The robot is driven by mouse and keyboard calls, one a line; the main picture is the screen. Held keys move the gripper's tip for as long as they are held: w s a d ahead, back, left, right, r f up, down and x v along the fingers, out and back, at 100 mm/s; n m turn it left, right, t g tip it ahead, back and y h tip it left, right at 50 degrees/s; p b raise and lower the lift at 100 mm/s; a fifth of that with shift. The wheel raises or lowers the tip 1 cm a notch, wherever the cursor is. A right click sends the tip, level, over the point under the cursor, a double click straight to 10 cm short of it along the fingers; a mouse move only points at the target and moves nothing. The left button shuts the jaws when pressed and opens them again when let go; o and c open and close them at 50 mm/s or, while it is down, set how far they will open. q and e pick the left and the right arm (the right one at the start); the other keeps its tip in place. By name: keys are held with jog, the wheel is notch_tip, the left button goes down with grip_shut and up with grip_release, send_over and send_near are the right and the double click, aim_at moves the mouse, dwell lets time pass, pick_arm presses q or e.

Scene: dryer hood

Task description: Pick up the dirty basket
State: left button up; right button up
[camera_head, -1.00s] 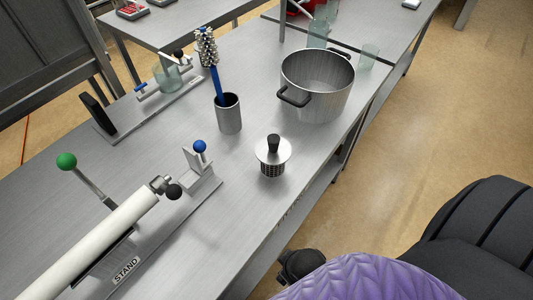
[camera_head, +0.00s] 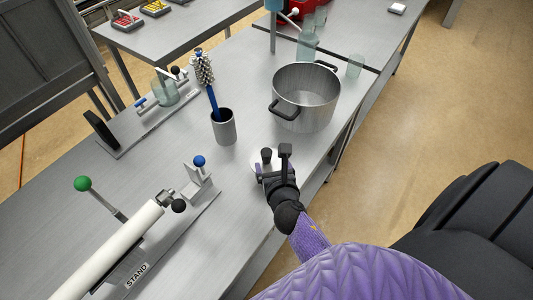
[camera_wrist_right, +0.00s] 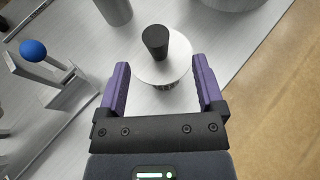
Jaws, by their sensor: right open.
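The basket (camera_head: 254,160) is a small metal one with a round pale lid and a black knob on top, standing upright on the steel table. My right gripper (camera_head: 273,165) is at its near side and hides most of its body in the head view. In the right wrist view the basket (camera_wrist_right: 172,68) lies just ahead of the open jaws (camera_wrist_right: 160,85), with its black knob (camera_wrist_right: 155,42) roughly between the two purple fingers. The fingers appear apart from it, and nothing is held. My left gripper is not in view.
A large steel pot (camera_head: 306,100) stands behind the basket. A metal cup (camera_head: 223,128) with a blue-handled brush (camera_head: 205,75) is to the left. A stand (camera_head: 130,235) with a white cylinder and ball-ended levers is at the front left. Bare tabletop lies between them.

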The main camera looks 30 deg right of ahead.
aim_at(267, 157)
jog(key=b+x, duration=0.1)
jog(key=x, duration=0.2)
jog(key=b+x, duration=0.1)
jog(key=x, duration=0.2)
jog(key=shift+w+a+f, duration=0.1)
jog(key=shift+a+f, duration=0.1)
jog(key=shift+f, duration=0.05)
jog(key=shift+w+d+f, duration=0.1)
jog(key=shift+w, duration=0.2)
jog(key=shift+s, duration=0.1)
jog(key=shift+c, duration=0.9)
grip_shut()
